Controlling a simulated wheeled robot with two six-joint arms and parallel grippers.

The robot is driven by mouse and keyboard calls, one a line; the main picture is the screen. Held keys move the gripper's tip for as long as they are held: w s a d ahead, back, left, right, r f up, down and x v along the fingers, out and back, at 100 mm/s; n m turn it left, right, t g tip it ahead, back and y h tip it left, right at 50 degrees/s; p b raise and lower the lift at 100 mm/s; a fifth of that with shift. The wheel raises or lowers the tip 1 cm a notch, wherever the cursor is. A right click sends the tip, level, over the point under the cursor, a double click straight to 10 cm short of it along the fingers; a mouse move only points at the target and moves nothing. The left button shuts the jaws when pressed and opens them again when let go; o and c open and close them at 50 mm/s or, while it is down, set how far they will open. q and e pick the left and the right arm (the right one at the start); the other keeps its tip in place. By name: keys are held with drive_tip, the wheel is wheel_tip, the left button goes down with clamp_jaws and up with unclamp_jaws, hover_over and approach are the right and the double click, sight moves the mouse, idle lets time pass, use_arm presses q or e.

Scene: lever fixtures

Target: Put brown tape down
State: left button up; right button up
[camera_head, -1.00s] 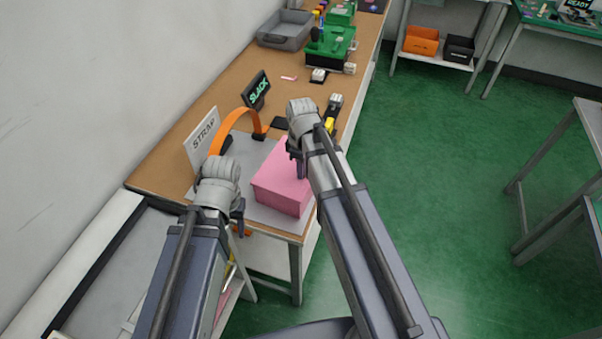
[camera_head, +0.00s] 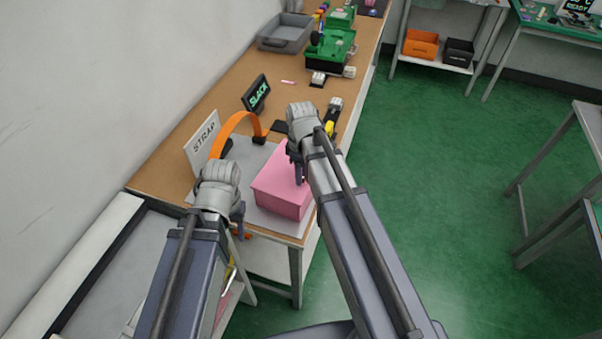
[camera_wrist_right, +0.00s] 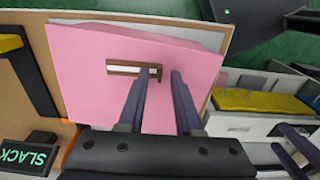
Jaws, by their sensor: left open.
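A pink box (camera_head: 283,184) stands on a grey mat at the near end of the bench. In the right wrist view, a thin brown piece with a pale strip inside (camera_wrist_right: 122,66) shows against the pink face (camera_wrist_right: 85,80); it may be the brown tape, but I cannot tell. My right gripper (camera_wrist_right: 158,76) is open over this face, one fingertip overlapping the brown piece. In the head view, the right gripper (camera_head: 300,172) is at the box. My left gripper (camera_head: 240,218) is open, left of the box, near the bench's front edge.
An orange strap arch (camera_head: 236,121) stands behind the box, beside a STRAP sign (camera_head: 203,143) and a SLACK display (camera_head: 256,94). A yellow-and-black fixture (camera_head: 331,122), a green machine (camera_head: 330,50) and a grey tray (camera_head: 284,33) are farther along the bench. Green floor lies open to the right.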

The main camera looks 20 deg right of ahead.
wheel_tip(320, 180, up, 12)
drive_tip(key=p, duration=1.2)
drive_tip(key=s+a+m+h, duration=0.1)
drive_tip(key=s+a+m, duration=0.6)
drive_tip(key=s+a, duration=0.3)
drive_tip(key=s, duration=0.4)
drive_tip(key=shift+s+a+m+b, duration=0.2)
drive_tip(key=shift+a+m+b, duration=0.05)
drive_tip(key=shift+m+b, duration=0.05)
drive_tip(key=shift+f, duration=0.15)
wheel_tip(320, 180, down, 7)
drive_tip(key=b, duration=0.7)
